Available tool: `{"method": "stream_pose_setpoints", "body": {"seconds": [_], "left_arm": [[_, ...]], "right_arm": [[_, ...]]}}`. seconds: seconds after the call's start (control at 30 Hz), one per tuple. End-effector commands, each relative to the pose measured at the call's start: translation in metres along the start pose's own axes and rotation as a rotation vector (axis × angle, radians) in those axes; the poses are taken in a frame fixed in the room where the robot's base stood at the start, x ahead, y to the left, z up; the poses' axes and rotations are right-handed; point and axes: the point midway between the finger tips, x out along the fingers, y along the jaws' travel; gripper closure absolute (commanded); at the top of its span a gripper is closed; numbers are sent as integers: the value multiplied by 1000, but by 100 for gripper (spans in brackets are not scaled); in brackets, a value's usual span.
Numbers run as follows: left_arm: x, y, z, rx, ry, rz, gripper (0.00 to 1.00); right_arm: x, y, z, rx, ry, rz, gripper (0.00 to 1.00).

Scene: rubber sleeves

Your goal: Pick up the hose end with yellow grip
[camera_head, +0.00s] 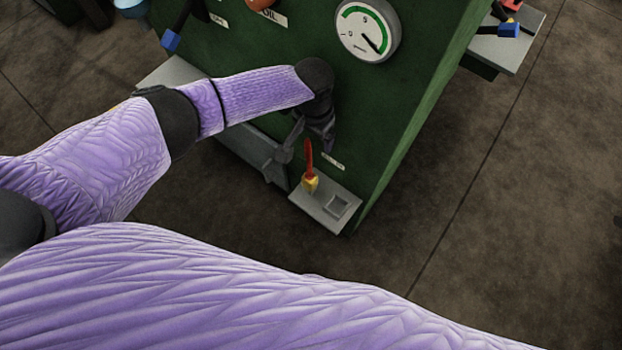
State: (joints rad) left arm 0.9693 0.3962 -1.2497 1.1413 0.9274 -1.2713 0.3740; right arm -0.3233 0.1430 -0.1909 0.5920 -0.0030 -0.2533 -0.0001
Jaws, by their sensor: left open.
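The hose end with yellow grip (310,184) stands on a small grey shelf (318,214) low on the front of the green machine. Its red part (308,153) rises upward from the yellow grip. My left gripper (312,142) is open, dark grey, and just above the hose end, its fingers near the top of the red part. The fingers look apart from the yellow grip; whether they touch the red part is hard to tell. My right gripper is out of view.
The green machine (400,125) carries a round gauge (367,30) above the gripper. Another grey shelf at the upper right holds a blue-ended piece (508,30). A blue piece (171,41) shows at the upper left. The floor to the right is clear. My purple sleeve fills the bottom.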

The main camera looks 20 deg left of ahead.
Motion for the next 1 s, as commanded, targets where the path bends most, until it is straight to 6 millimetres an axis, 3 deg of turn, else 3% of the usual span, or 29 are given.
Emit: {"method": "stream_pose_setpoints", "body": {"seconds": [0.27, 0.5, 0.67, 1.0], "left_arm": [[43, 2, 5, 0, -21, 8, 9], [95, 4, 12, 0, -49, 18, 9], [112, 5, 14, 0, -57, 21, 9], [169, 5, 22, 1, -58, 20, 9]], "right_arm": [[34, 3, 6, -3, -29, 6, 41], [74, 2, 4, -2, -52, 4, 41], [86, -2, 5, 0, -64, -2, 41], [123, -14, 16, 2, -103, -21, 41]]}}
